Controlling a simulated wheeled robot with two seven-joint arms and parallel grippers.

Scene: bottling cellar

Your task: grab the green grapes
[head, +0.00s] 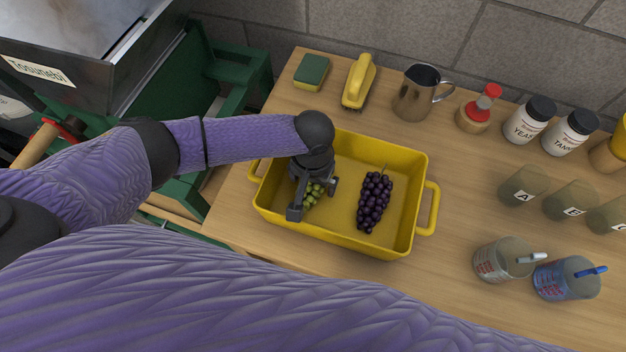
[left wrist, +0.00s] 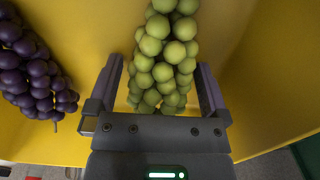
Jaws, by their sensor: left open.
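The green grapes (head: 313,192) lie in the left part of a yellow tub (head: 340,235), mostly hidden by my left gripper in the head view. In the left wrist view the green grapes (left wrist: 165,55) run up from between the fingers. My left gripper (head: 304,203) is open inside the tub, with one finger on each side of the bunch. It also shows in the left wrist view (left wrist: 157,92). A bunch of dark purple grapes (head: 375,202) lies in the right part of the tub and at the left edge of the wrist view (left wrist: 35,75). My right gripper is out of view.
Behind the tub stand a sponge (head: 312,72), a yellow brush (head: 358,82), a metal jug (head: 417,93) and a red-topped bottle (head: 479,110). White jars (head: 530,119), lettered cups (head: 523,187) and measuring cups (head: 502,259) stand to the right. A green frame (head: 235,75) is left of the table.

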